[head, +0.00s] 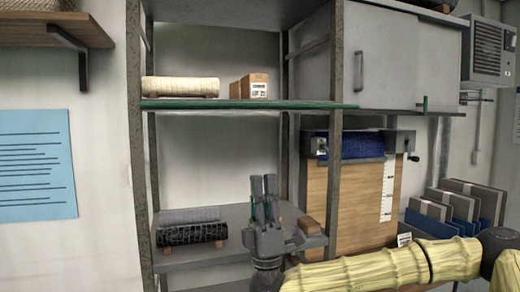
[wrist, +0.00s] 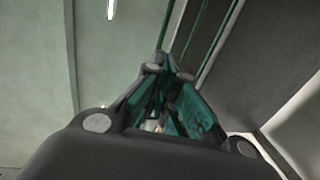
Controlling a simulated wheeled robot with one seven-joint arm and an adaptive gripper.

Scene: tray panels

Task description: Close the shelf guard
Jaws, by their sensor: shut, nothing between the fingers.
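A long green rail (head: 240,104), which looks like the shelf guard, runs level along the front of the upper shelf and past the right post. I cannot tell how it is hinged or latched. My gripper (head: 264,182) points up, below the rail in the picture and in front of the lower part of the rack. Its fingers are together and empty. In the wrist view my gripper (wrist: 166,70) also shows closed, with thin green bars (wrist: 195,30) beyond the fingertips. No contact between fingers and rail shows.
A cream roll (head: 180,87) and small boxes (head: 252,86) sit on the upper shelf. Dark rolls (head: 192,233) and a brown block (head: 309,225) lie on the lower shelf. The rack's right post (head: 335,150) stands right of my gripper. A grey cabinet (head: 385,60) is at the right.

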